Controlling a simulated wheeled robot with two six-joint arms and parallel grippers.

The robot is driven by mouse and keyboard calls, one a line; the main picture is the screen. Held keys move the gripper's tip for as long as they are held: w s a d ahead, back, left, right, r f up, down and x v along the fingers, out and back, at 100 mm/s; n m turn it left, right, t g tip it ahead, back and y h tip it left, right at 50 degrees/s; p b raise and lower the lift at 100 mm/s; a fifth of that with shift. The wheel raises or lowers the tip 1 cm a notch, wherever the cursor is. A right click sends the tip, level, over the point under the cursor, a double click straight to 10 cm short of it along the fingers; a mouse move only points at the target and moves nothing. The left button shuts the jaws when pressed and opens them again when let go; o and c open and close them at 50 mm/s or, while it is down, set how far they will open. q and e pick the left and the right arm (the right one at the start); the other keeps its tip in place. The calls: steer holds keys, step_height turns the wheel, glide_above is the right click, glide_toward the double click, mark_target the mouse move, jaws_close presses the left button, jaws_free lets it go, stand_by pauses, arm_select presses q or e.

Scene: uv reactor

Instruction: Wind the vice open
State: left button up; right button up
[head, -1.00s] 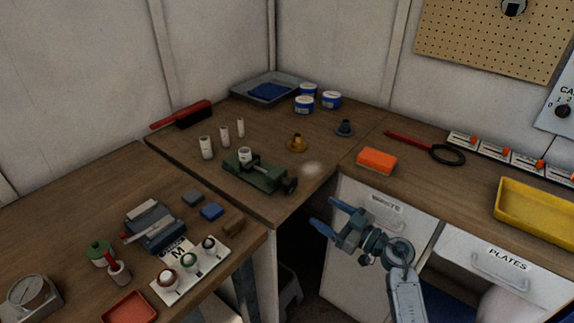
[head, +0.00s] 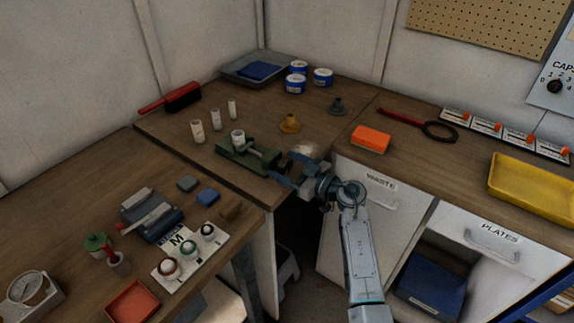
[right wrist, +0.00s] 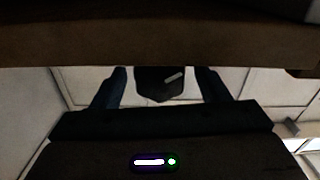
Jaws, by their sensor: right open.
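The green vice (head: 233,154) sits on the corner bench near its front edge, with a white cylinder (head: 238,136) standing at its jaws. Its screw end points right, toward my right gripper (head: 281,169). That gripper is open at the bench edge, its fingers beside the vice's screw end and partly hiding the handle. In the right wrist view the two fingers (right wrist: 160,88) stand apart. A dark block with a pale bar, likely the vice handle (right wrist: 155,88), shows between them; contact cannot be told. My left gripper is not in view.
The bench edge (right wrist: 150,42) crosses the top of the right wrist view. Several white cylinders (head: 215,119) stand behind the vice.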

steer(key=shift+w+a, duration=0.1)
steer(key=c, duration=1)
steer(key=shift+r+n+p, duration=0.1)
steer(key=shift+n+p, duration=0.2)
steer(key=shift+p, duration=0.3)
steer(key=shift+n+p, duration=0.6)
steer(key=shift+p, duration=0.15)
steer(key=shift+n+p, duration=0.6)
steer(key=shift+n, duration=0.2)
steer(key=shift+n+p, duration=0.5)
steer(key=shift+n, duration=1.2)
steer(key=shift+f, duration=0.2)
